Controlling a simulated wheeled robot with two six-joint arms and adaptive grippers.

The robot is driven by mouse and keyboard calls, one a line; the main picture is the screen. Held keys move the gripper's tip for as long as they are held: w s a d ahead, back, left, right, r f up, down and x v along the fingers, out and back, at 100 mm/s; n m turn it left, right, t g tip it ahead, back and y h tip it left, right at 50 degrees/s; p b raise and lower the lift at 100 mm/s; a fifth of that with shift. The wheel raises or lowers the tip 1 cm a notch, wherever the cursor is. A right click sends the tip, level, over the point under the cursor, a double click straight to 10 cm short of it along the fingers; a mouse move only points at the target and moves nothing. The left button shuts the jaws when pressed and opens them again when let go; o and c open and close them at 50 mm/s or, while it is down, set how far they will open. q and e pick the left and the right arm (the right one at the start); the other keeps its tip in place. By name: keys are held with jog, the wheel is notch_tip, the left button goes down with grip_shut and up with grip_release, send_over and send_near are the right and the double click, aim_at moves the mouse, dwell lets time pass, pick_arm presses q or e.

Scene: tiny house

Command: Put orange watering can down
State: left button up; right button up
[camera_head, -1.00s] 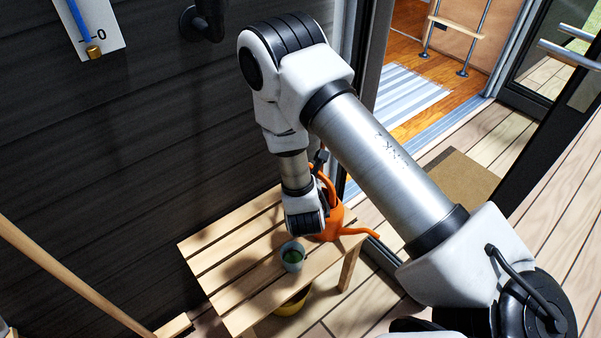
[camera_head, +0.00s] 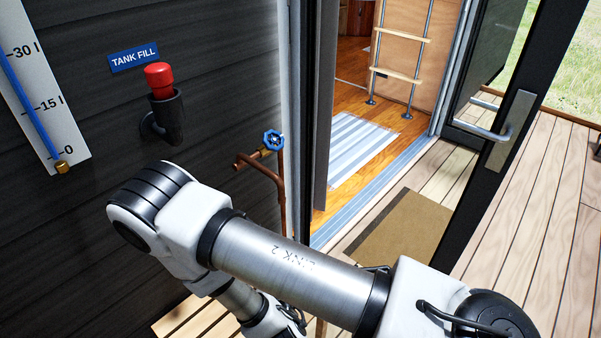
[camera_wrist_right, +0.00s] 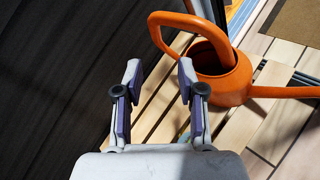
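The orange watering can (camera_wrist_right: 232,88) stands upright on the slatted wooden bench (camera_wrist_right: 252,122) in the right wrist view. Its handle arches up at the top and its spout points right. My right gripper (camera_wrist_right: 159,72) is open and empty, with its two purple-padded fingers apart. The can is ahead and to the right of the fingers, and I see no grip on it. In the head view the can is out of sight, and only a corner of the bench (camera_head: 181,316) shows below my right arm. My left gripper is not in view.
A dark plank wall (camera_wrist_right: 62,70) runs close along the left of the bench. A copper pipe with a blue valve (camera_head: 273,140) and a red-topped tank fill (camera_head: 159,80) are on it. A doorway with a brown mat (camera_head: 403,228) lies to the right.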

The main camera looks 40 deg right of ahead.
jog(key=s+a+f+m+g+y, duration=0.1)
jog(key=s+f+m+g+y, duration=0.2)
jog(key=s+m, duration=0.6)
jog(key=s+a+f+m+g+y, duration=0.1)
jog(key=s+f+m+g+y, duration=0.3)
jog(key=s+f+m+g, duration=0.4)
jog(key=s+f+m, duration=0.1)
jog(key=m, duration=0.6)
jog(key=shift+s+a+g, duration=0.15)
jog(key=shift+a+g, duration=0.15)
jog(key=shift+a, duration=0.05)
jog(key=shift+r, duration=0.15)
notch_tip(320, 180, up, 14)
jog(key=p, duration=1.4)
jog(key=shift+r+p, duration=0.2)
jog(key=shift+p, duration=0.1)
